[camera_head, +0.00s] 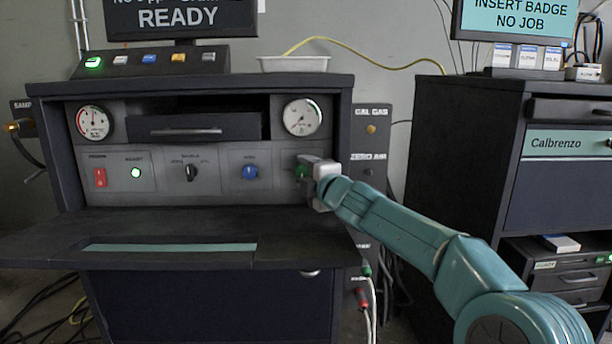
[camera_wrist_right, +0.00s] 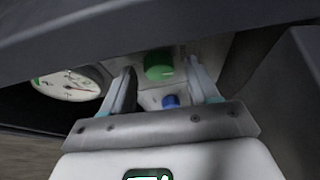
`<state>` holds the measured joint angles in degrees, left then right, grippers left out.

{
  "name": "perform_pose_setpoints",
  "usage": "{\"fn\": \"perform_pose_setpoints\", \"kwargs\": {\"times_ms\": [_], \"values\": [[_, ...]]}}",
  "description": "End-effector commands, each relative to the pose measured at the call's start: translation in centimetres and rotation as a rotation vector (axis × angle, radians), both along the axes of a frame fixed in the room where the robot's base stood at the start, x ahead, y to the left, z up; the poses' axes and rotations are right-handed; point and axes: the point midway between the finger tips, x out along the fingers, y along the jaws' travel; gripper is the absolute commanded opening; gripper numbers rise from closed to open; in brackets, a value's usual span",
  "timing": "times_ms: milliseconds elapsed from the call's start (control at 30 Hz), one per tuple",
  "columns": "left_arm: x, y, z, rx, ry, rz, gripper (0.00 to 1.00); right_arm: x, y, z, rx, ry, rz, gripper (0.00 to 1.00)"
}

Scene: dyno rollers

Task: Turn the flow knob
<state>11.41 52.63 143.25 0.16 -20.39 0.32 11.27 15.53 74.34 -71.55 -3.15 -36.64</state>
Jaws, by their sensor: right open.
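A green knob (camera_head: 301,171) sits at the right end of the grey control panel (camera_head: 221,186), partly hidden by my right gripper (camera_head: 309,177). Its label is covered, so I cannot read whether it is the flow knob. In the right wrist view the green knob (camera_wrist_right: 158,66) shows between the two open fingertips (camera_wrist_right: 161,72), one on each side; I cannot tell whether they touch it. A blue knob (camera_head: 250,172) is to its left on the panel, and it also shows in the right wrist view (camera_wrist_right: 170,101). My left gripper is out of view.
The panel also has a red switch (camera_head: 100,177), a lit green lamp (camera_head: 136,172) and a black selector (camera_head: 191,172). Two round gauges (camera_head: 303,117) flank a drawer (camera_head: 194,128). A dark shelf (camera_head: 60,250) juts out below. A dark cabinet (camera_head: 455,130) stands right.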

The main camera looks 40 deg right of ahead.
Motion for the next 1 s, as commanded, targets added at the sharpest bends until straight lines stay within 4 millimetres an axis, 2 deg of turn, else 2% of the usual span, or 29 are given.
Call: {"fn": "perform_pose_setpoints", "kwargs": {"times_ms": [300, 433, 1000], "values": [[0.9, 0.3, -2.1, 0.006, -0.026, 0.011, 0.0, -5.3, 0.8, 0.0, 0.001, -0.002, -0.001, 0.6], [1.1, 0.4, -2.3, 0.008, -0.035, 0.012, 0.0, -6.7, 1.0, 0.2, 0.0, -0.001, -0.001, 0.6], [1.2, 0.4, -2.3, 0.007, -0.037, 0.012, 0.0, -7.2, 1.0, 0.2, 0.0, 0.0, -0.001, 0.6]]}}
